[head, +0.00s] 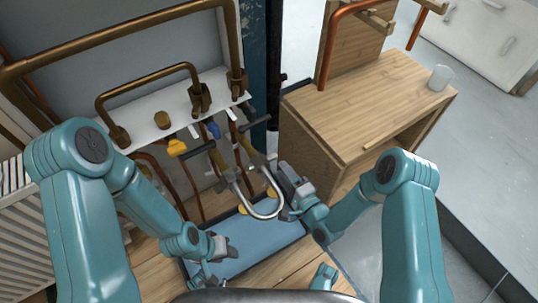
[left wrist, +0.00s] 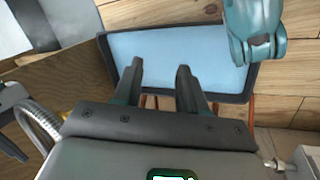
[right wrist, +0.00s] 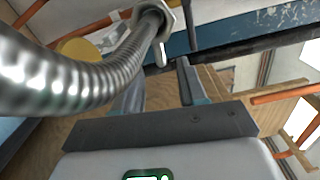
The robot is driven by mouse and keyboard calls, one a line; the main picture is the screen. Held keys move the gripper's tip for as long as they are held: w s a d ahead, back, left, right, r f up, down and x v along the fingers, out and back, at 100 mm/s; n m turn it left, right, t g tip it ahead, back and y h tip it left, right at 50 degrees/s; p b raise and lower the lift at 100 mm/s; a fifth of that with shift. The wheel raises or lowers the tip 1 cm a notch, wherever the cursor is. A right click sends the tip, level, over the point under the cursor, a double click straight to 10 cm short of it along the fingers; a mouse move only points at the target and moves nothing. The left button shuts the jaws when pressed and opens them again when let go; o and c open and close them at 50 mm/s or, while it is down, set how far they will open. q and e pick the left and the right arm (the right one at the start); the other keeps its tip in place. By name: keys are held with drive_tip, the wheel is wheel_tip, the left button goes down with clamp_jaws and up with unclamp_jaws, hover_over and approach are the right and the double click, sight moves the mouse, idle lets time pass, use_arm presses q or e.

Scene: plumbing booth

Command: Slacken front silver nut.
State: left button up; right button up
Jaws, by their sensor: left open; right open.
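A silver corrugated hose bends in a U (head: 264,212) below the pipework in the head view. It fills the left side of the right wrist view (right wrist: 75,80). A silver hex nut (right wrist: 168,18) sits at the hose's end in the right wrist view; whether it is the front one I cannot tell. My right gripper (head: 286,186) is open and empty, just right of the hose; in its wrist view (right wrist: 162,68) the nut lies beyond the fingertips, apparently not between them. My left gripper (head: 222,248) is open and empty, low over the blue tray (left wrist: 190,38).
Copper pipes (head: 110,38) and a white shelf (head: 152,125) stand behind. Valves with a yellow handle (head: 177,148) and a blue handle (head: 214,129) are near the hose. A wooden cabinet (head: 365,95) with a clear cup (head: 440,77) stands right. A radiator (head: 22,220) is left.

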sight(270, 154)
drive_tip(key=b+x, duration=0.2)
drive_tip(key=x, duration=0.6)
drive_tip(key=shift+a+f, duration=0.1)
drive_tip(key=shift+a, duration=0.05)
use_arm(q)
drive_tip(key=f, duration=0.1)
drive_tip(key=w+f, duration=0.1)
drive_tip(key=f, duration=0.1)
drive_tip(key=shift+w+a+t, duration=0.25)
drive_tip(key=shift+w+t, duration=0.1)
drive_tip(key=shift+t, duration=0.05)
use_arm(e)
drive_tip(key=shift+w+a, duration=0.2)
drive_tip(key=shift+w, duration=0.25)
drive_tip(key=shift+c, duration=0.3)
clamp_jaws()
